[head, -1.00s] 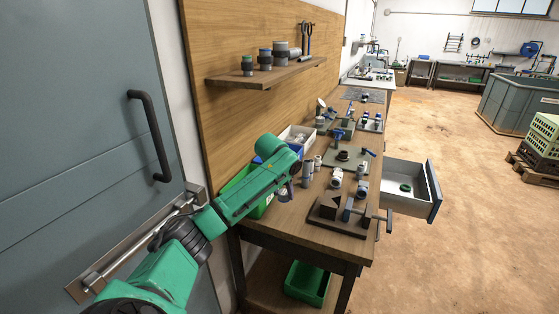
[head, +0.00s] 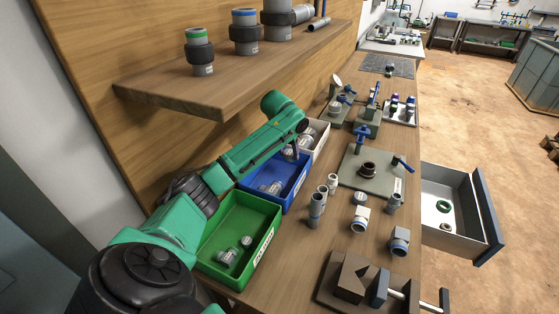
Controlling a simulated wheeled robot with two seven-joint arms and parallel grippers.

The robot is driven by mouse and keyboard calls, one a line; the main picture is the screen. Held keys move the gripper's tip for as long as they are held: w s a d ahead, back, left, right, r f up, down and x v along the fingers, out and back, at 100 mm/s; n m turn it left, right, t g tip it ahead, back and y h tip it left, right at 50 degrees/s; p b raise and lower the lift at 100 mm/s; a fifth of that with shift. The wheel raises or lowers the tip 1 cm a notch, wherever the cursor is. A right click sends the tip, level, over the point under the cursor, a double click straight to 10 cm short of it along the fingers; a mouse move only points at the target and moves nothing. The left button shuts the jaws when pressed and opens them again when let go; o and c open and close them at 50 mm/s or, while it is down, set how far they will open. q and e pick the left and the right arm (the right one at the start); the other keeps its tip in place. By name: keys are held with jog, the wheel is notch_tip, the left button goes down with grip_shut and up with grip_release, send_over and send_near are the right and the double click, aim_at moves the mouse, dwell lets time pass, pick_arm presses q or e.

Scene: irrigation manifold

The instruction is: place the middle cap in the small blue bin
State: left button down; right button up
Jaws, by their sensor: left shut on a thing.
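The small blue bin (head: 291,196) stands on the bench's left side, between a green bin and a white bin. Clear and grey fittings lie in it. My left arm reaches in from the left across the green and blue bins. My left gripper (head: 290,154) points down over the far end of the blue bin. It is shut on a small grey piece, which looks like the middle cap, but the wrist and fingers hide most of it. I cannot tell its height above the bin. My right gripper is not in view.
The green bin (head: 276,226) holds a few grey caps. The white bin (head: 322,143) is behind the blue one. Grey fittings (head: 316,208) and a vise (head: 350,284) stand to the right. A wooden shelf (head: 185,92) overhangs at left. An open drawer (head: 446,225) juts out right.

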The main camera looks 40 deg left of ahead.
aim_at(287, 159)
pick_arm(q)
jog(key=shift+w+a, duration=0.2)
jog(key=shift+w, duration=0.05)
jog(key=f, duration=0.1)
jog(key=f+p, duration=0.1)
jog(key=f, duration=0.2)
jog(key=shift+s+d+f, duration=0.15)
jog(key=shift+s+f, duration=0.1)
jog(key=shift+s, duration=0.05)
notch_tip(287, 159, down, 5)
jog(key=shift+r+p, duration=0.2)
jog(key=shift+p, duration=0.25)
jog(key=shift+w+f, duration=0.1)
jog(key=shift+f, duration=0.15)
jog(key=shift+c, duration=1.4)
grip_release()
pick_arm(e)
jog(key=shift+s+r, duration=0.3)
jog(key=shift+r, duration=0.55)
